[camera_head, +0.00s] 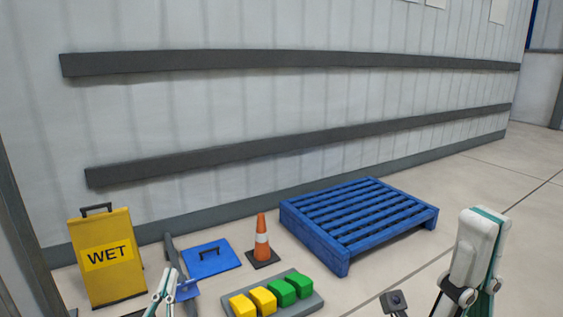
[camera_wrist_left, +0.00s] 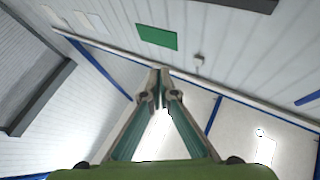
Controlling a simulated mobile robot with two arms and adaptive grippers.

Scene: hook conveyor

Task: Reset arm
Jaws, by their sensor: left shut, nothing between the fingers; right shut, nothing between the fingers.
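My left gripper (camera_head: 168,278) shows at the bottom left of the head view, with slim white and teal fingers pointing up. In the left wrist view its fingertips (camera_wrist_left: 160,80) meet, with nothing between them. My right gripper (camera_head: 484,222) is large and close at the bottom right of the head view. Its white and teal fingers point up and lie together, empty. Neither gripper touches anything that I can see. Most of both arms is out of the picture.
Near the wall are a yellow WET sign (camera_head: 108,262), a blue lidded item (camera_head: 211,262), an orange cone (camera_head: 261,240) and a blue pallet (camera_head: 358,220). A grey tray (camera_head: 313,301) holds yellow and green blocks. Open floor (camera_head: 440,175) lies at the right.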

